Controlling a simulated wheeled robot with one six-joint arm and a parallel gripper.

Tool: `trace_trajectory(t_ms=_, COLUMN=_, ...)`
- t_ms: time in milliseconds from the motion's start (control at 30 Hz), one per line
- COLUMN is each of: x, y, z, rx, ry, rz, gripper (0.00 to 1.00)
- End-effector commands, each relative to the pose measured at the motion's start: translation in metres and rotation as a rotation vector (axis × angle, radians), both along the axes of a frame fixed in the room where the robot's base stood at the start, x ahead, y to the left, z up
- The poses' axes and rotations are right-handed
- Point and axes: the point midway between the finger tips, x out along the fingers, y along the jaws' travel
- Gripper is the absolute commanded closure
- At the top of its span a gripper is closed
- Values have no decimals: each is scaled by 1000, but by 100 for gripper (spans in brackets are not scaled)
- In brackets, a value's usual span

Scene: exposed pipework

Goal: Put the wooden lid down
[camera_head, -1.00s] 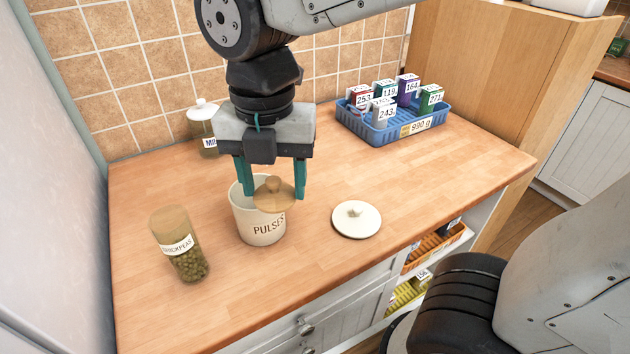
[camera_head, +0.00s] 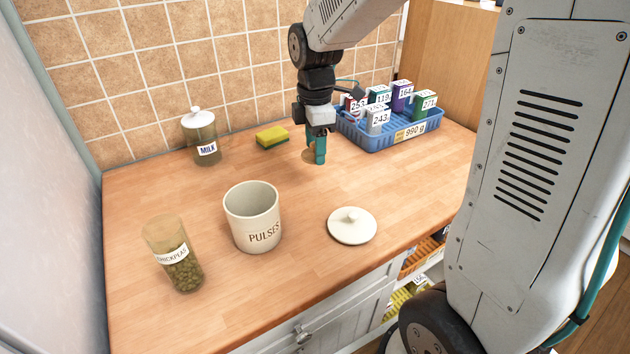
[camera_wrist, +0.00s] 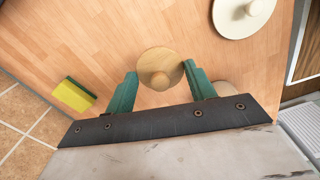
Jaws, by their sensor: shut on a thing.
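The wooden lid (camera_wrist: 158,66) is a round, light brown disc with a knob, held between the two teal fingers of my gripper (camera_wrist: 160,85) in the wrist view. In the head view my gripper (camera_head: 316,150) points down over the back middle of the counter, left of the blue basket. Only a sliver of the lid (camera_head: 308,156) shows there beside the fingers. I cannot tell whether the lid touches the counter. The glass chickpeas jar (camera_head: 175,255) stands at the front left. The cream PULSES canister (camera_head: 253,222) stands open, right of that jar.
A white lid (camera_head: 352,226) lies on the counter (camera_head: 230,310) right of the canister. A sponge (camera_head: 272,137) and the MILK jar (camera_head: 201,138) stand near the tiled wall. The blue basket (camera_head: 390,140) holds several numbered boxes. Bare counter lies between the canister and my gripper.

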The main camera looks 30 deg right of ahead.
Motion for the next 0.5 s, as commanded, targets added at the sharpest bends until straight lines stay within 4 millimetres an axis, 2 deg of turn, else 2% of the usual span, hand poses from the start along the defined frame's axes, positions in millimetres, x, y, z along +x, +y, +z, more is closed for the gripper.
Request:
trace_trajectory(t_ms=33, x=-1, y=0, z=-12, rx=0, ry=6, rz=0, gripper=67)
trace_trajectory(t_ms=133, x=-1, y=0, z=-30, rx=0, ry=4, rz=1, gripper=67)
trace_trajectory(t_ms=367, x=-1, y=0, z=-49, rx=0, ry=2, rz=2, gripper=67)
trace_trajectory(t_ms=500, x=-1, y=0, z=-69, rx=0, ry=4, rz=3, gripper=67)
